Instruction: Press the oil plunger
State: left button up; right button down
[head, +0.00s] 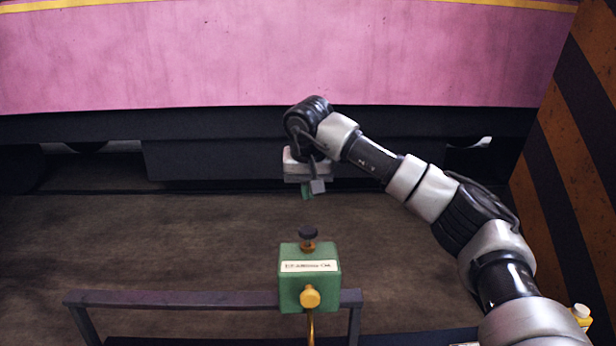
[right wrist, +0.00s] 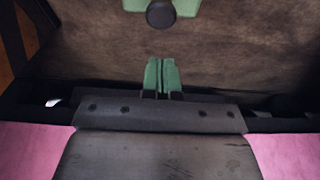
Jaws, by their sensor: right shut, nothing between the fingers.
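A green oil box (head: 309,278) with a white label and a yellow knob (head: 310,297) is mounted on a dark rail in the head view. Its dark round plunger (head: 308,233) stands up from the top of the box. In the right wrist view the plunger (right wrist: 161,14) shows at the top edge, with part of the green box (right wrist: 133,5) behind it. My right gripper (head: 307,191) is shut and empty, above and beyond the plunger in the head view and apart from it. Its green fingertips (right wrist: 162,76) are together in the right wrist view. My left gripper is not in view.
The dark rail (head: 170,299) carries the box across the front. A pink panel (head: 270,55) above a dark underframe (head: 220,158) spans the back. An orange and black striped wall (head: 575,150) stands at the right. The brown floor (head: 130,240) at the left looks clear.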

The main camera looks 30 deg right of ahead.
aim_at(308, 232)
jog(key=x, duration=0.2)
jog(key=p+x, duration=0.1)
jog(key=x, duration=0.2)
jog(key=p+x, duration=0.1)
jog(key=x, duration=0.1)
jog(key=shift+s+a+f, duration=0.1)
jog(key=shift+s+f, duration=0.2)
jog(key=shift+f, duration=0.5)
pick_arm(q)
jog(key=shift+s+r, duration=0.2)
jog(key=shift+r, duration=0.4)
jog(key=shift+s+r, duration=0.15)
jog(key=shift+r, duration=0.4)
pick_arm(e)
notch_tip(308, 232, down, 3)
jog(key=shift+s+a+r+b, duration=0.1)
jog(key=shift+b, duration=0.7)
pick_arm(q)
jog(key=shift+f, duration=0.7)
